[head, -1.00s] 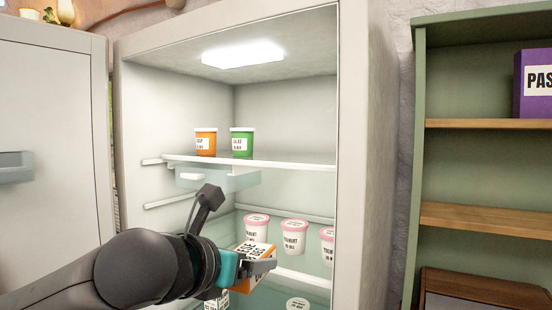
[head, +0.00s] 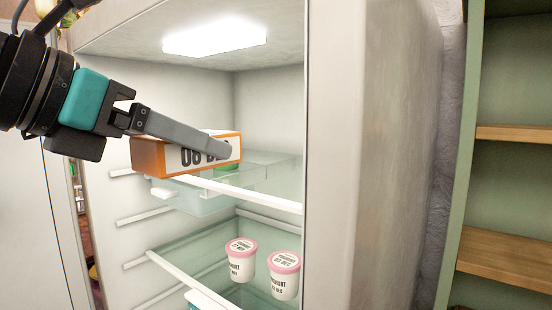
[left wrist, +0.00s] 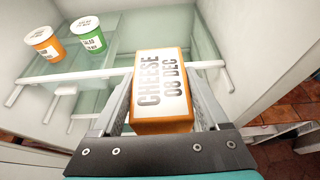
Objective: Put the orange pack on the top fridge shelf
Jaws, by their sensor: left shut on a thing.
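The orange pack (head: 146,157), a cheese block with a white label, is held in my left gripper (head: 224,150). The gripper is shut on it, one grey finger lying across its near side. In the left wrist view the pack (left wrist: 160,120) sits between both fingers, its label reading "CHEESE 08 DEC". The top fridge shelf (head: 262,195) is glass with a white front edge. The pack is at that front edge, seemingly above it; the exact gap is unclear. My right gripper is not in view.
In the left wrist view an orange tub (left wrist: 43,43) and a green tub (left wrist: 88,35) stand on the top shelf, left of the pack. Shelf glass right of them looks clear. Yoghurt tubs (head: 241,262) stand below. The fridge's right wall (head: 345,150) is close.

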